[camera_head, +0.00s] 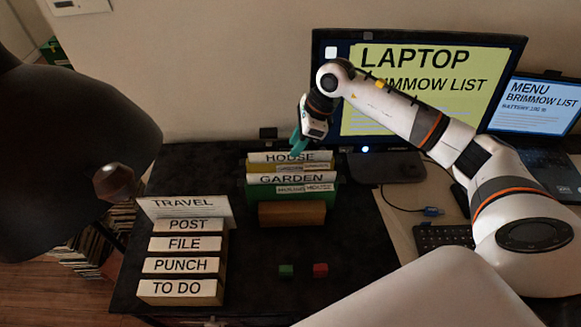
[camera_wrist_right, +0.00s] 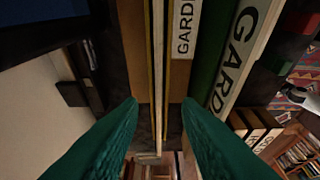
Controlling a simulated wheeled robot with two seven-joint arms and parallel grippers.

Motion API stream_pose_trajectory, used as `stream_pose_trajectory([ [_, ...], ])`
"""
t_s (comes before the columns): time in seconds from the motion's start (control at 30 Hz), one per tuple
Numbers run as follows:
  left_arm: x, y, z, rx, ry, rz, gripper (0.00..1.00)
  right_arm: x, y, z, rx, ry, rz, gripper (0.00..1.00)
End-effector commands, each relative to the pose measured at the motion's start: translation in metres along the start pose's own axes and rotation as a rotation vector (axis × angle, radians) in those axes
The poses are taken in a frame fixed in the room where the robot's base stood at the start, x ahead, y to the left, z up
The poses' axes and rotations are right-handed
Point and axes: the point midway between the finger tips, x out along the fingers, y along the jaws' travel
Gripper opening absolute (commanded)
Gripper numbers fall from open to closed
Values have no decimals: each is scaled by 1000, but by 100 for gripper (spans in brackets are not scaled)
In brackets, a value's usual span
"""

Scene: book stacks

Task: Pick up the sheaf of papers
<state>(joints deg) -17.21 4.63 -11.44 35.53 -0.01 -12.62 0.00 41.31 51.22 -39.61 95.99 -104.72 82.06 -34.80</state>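In the head view, upright papers and folders labelled HOUSE (camera_head: 289,157) and GARDEN (camera_head: 291,179) stand in a row on the dark desk. I cannot tell for certain which of them is the sheaf. My right gripper (camera_head: 298,142), with teal fingers, is just above the back of this row. In the right wrist view, the fingers of my right gripper (camera_wrist_right: 160,103) are spread apart. Thin pale upright sheets (camera_wrist_right: 158,65) run between them, with a gap visible on both sides. The GARDEN folder (camera_wrist_right: 240,45) lies to the right there. My left gripper is not in view.
A wooden block (camera_head: 292,214) lies in front of the folders. Boxes labelled POST (camera_head: 175,224), FILE, PUNCH and TO DO stand at left with a TRAVEL card (camera_head: 185,206). A monitor (camera_head: 425,90) stands behind my right arm. Small green (camera_head: 286,270) and red (camera_head: 320,269) cubes lie in front.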

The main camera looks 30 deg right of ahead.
Motion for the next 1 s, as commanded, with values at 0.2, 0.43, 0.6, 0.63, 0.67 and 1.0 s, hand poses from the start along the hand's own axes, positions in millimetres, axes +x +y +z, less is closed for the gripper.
stream_pose_trajectory([
  [0.2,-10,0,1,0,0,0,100,25,0,0,1,0,-2,31],
  [0.43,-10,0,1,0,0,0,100,28,1,0,0,0,0,31],
  [0.6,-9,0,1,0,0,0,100,28,1,0,0,0,0,31],
  [0.63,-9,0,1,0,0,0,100,29,1,0,0,0,0,31],
  [0.67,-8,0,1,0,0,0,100,29,1,1,0,0,0,31],
  [1.0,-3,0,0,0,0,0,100,32,1,2,0,1,0,31],
])
